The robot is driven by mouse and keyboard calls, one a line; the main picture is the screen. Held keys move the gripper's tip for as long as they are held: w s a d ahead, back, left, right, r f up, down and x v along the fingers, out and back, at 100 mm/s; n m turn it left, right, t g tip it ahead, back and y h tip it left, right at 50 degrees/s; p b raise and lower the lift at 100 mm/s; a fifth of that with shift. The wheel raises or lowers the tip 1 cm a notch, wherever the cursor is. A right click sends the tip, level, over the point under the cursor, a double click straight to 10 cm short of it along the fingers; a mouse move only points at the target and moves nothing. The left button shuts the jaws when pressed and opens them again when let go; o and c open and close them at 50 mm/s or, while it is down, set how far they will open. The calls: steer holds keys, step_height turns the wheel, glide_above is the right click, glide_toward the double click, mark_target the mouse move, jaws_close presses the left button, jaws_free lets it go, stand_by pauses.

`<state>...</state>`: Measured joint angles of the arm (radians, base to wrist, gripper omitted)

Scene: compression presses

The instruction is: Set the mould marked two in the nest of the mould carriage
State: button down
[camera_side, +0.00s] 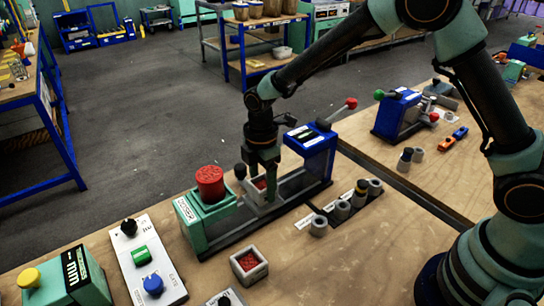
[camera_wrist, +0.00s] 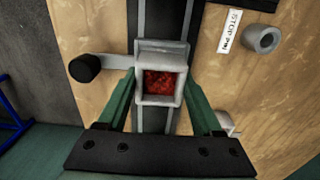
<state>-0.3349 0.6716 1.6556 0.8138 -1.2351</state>
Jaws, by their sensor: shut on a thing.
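A pale square mould with red filling (camera_wrist: 161,82) sits between the green fingers of my gripper (camera_wrist: 160,88), which is shut on it. In the side view my gripper (camera_side: 262,172) points down over the rails of the near press, between its green end and its blue end. The carriage's black handle knob (camera_wrist: 85,68) sticks out left of the mould; in the side view the knob (camera_side: 240,171) shows beside my gripper. The nest is hidden under the mould. I cannot tell whether the mould is seated or just above it. No mark is readable.
Another square mould with red filling (camera_side: 249,265) stands on the bench in front of the press. A red round knob (camera_side: 210,183) tops the press's green end; a red-tipped lever (camera_side: 350,104) rises from the blue end. Several grey cylinders (camera_side: 342,209) stand to the right.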

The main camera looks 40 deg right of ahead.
steer(key=shift+f, duration=0.65)
jaws_free()
step_height(320, 180, up, 12)
steer(key=s+d+r+m+t, duration=0.2)
steer(key=s+d+r+m, duration=0.2)
steer(key=s+d+m, duration=0.3)
steer(key=s+d+r+m+t, duration=0.3)
steer(key=s+d+r+m, duration=0.2)
steer(key=m, duration=0.6)
steer(key=s+d, duration=0.2)
steer(key=d, duration=0.1)
steer(key=shift+s+r+t, duration=0.25)
steer(key=shift+t, duration=0.05)
